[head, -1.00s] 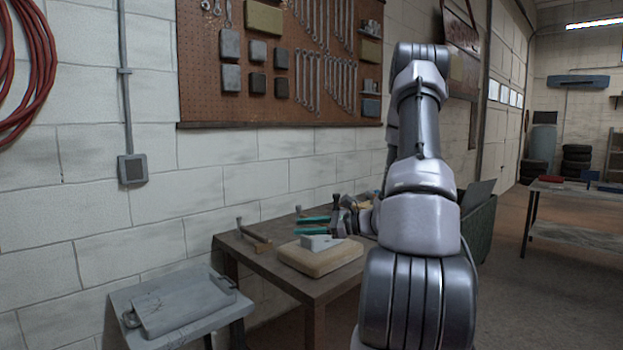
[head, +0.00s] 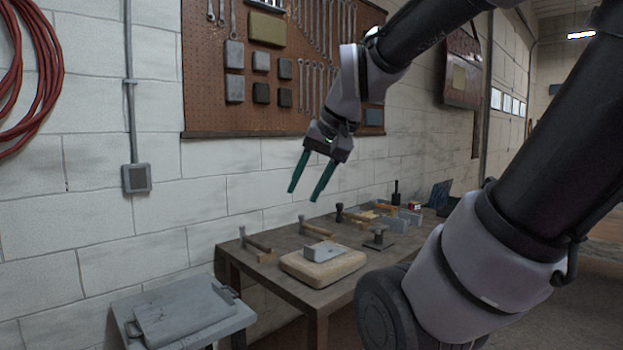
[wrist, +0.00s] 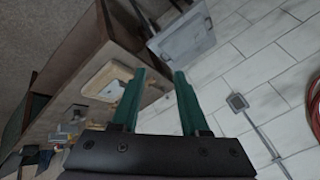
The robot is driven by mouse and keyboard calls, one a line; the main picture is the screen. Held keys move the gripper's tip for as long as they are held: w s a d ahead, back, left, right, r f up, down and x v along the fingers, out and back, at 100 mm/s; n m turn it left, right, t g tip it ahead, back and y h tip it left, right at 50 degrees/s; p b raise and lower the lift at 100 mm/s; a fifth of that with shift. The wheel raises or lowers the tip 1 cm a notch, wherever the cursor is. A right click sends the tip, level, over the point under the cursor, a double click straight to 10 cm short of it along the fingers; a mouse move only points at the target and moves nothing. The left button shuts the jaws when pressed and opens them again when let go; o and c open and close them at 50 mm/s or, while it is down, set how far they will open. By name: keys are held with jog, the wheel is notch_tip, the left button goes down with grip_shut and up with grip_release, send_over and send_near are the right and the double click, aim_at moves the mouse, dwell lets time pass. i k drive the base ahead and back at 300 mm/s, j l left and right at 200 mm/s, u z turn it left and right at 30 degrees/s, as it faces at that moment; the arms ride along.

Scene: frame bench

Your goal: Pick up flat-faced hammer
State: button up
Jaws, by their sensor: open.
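Several hammers stand on the workbench (head: 290,287), heads up or tilted. A left hammer (head: 257,244) has a handle lying toward the right. A middle hammer (head: 318,229) stands behind the pale pad. A third dark-headed hammer (head: 350,216) is farther right. I cannot tell which one is flat-faced. My gripper (head: 303,196) is open and empty, its green fingers pointing down, above and behind the bench near the wall. In the wrist view my gripper (wrist: 160,74) has clear space between its fingers, with the bench to the left.
A tan pad (head: 323,268) carries a grey metal block (head: 322,254). A dark stand-like tool (head: 379,239) and grey blocks (head: 408,217) sit to the right. A grey side table (head: 185,313) stands at the left front. A pegboard (head: 300,118) hangs on the wall behind.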

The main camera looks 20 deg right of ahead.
aim_at(302, 226)
jog(key=i+l+u, duration=0.1)
jog(key=l, duration=0.65)
jog(key=i+l+u, duration=0.1)
jog(key=l, duration=0.6)
jog(key=i+l+u, duration=0.1)
jog(key=l, duration=0.65)
jog(key=i+l+u, duration=0.1)
jog(key=l, duration=0.25)
jog(key=i+l, duration=0.15)
jog(key=l, duration=0.25)
jog(key=i+l+u, duration=0.15)
jog(key=l, duration=0.2)
jog(key=i+l+u, duration=0.1)
jog(key=i+l, duration=0.35)
jog(key=i, duration=0.1)
